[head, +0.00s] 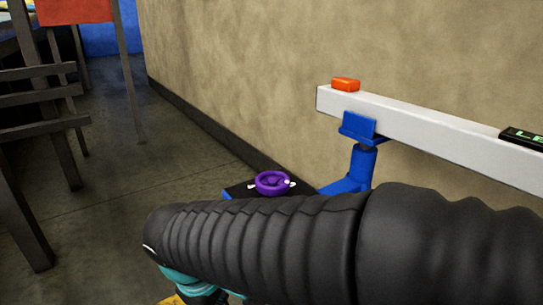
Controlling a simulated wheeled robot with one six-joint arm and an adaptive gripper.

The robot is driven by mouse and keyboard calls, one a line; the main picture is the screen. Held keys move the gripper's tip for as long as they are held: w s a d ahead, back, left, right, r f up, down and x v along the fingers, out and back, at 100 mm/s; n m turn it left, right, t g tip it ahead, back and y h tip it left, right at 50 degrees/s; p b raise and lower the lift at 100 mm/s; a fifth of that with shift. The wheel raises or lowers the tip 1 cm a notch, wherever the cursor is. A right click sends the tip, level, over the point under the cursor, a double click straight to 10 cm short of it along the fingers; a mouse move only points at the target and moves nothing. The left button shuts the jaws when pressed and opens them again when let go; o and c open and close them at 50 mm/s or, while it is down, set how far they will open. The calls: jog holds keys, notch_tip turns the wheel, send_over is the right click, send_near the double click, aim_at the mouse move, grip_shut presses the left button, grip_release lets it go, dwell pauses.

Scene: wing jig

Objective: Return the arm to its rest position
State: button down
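My arm, in a black ribbed sleeve, crosses the lower right of the head view from the right edge towards the lower middle. Teal parts show under its left end. My gripper cannot be made out; it is hidden below or behind the sleeve, or out of the frame.
A white beam (430,127) runs along the wall on a blue stand (354,170), with an orange block (345,84) and a dark green-lettered box (522,137) on it. A purple ring-shaped part (272,182) sits by the stand. Dark racks (45,130) stand left; floor between is clear.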

jog(key=s+d+r+m+t, duration=0.1)
jog(key=d+m, duration=0.5)
jog(key=d, duration=0.6)
jog(key=s+d+r+m+t+y, duration=0.1)
jog(key=d+r+m+t, duration=0.1)
jog(key=d+m, duration=0.5)
jog(key=d+r, duration=0.1)
jog(key=d, duration=0.5)
jog(key=shift+m+t, duration=0.3)
jog(key=shift+r, duration=0.1)
